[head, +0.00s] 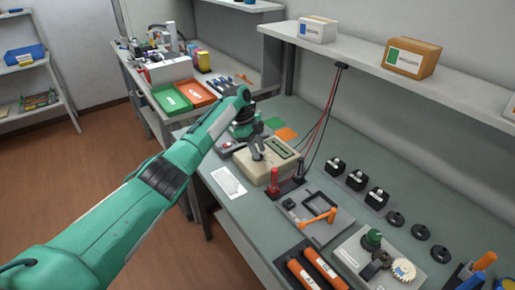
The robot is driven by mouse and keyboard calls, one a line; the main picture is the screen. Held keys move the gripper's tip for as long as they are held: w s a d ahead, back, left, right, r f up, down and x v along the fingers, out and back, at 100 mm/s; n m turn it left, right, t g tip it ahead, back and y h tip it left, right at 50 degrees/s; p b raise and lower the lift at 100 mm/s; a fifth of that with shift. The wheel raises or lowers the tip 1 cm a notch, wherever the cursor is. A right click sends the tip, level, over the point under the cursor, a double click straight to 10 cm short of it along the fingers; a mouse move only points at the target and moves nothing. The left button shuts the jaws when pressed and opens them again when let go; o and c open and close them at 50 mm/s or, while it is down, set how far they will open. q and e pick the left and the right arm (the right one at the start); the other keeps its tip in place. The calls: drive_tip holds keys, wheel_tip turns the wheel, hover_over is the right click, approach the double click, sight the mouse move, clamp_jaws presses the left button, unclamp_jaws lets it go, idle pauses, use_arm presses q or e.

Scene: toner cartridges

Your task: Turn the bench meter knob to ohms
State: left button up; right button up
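The bench meter (262,174), a beige box with a dark green display panel (285,148), sits on the grey-green bench. My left arm comes in from the left. My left gripper (257,155) points down at the meter's top face, to the left of the display. Its fingertips are at or just above the spot where a knob would sit. The knob is hidden behind the fingers or too small to make out, so its setting cannot be read. The finger gap is too small to judge. My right gripper is out of view.
A red probe (274,180) and a black probe (298,173) stand in front of the meter. Red and black leads (328,112) hang from the shelf (370,75) behind. A white card (229,182) lies left. Orange-and-black cylinders (318,265) and several black blocks (356,180) lie right.

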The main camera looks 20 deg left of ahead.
use_arm(q)
drive_tip(key=shift+w+a+r, duration=0.1)
drive_tip(key=shift+a+r, duration=0.15)
drive_tip(key=shift+r, duration=0.25)
drive_tip(key=s+b+v, duration=0.1)
drive_tip(key=b+v, duration=0.1)
drive_tip(key=v, duration=1)
drive_tip(key=shift+w+r, duration=0.35)
drive_tip(key=shift+w, duration=0.1)
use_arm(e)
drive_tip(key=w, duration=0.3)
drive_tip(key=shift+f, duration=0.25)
